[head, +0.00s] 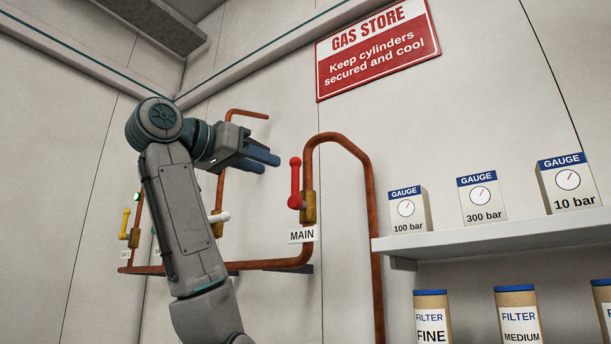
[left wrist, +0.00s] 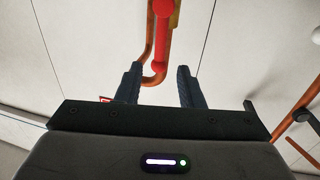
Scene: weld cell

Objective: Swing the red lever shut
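The red lever (head: 295,183) stands upright on a brass valve (head: 309,207) on the copper pipe, above a MAIN label (head: 302,235). My left gripper (head: 270,160) is up and to the left of the lever in the head view, apart from it, with its blue fingers pointing right. In the left wrist view the fingers (left wrist: 158,84) are spread with nothing held between them. The red lever (left wrist: 161,35) shows there at top centre, its rounded end just beyond the gap between the fingertips. My right gripper is in neither view.
A yellow lever (head: 124,223) and a white lever (head: 219,216), partly behind my left arm, are on other pipe branches at left. A copper pipe (head: 371,215) loops right of the red lever. A shelf (head: 490,236) with gauge boxes juts out at right.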

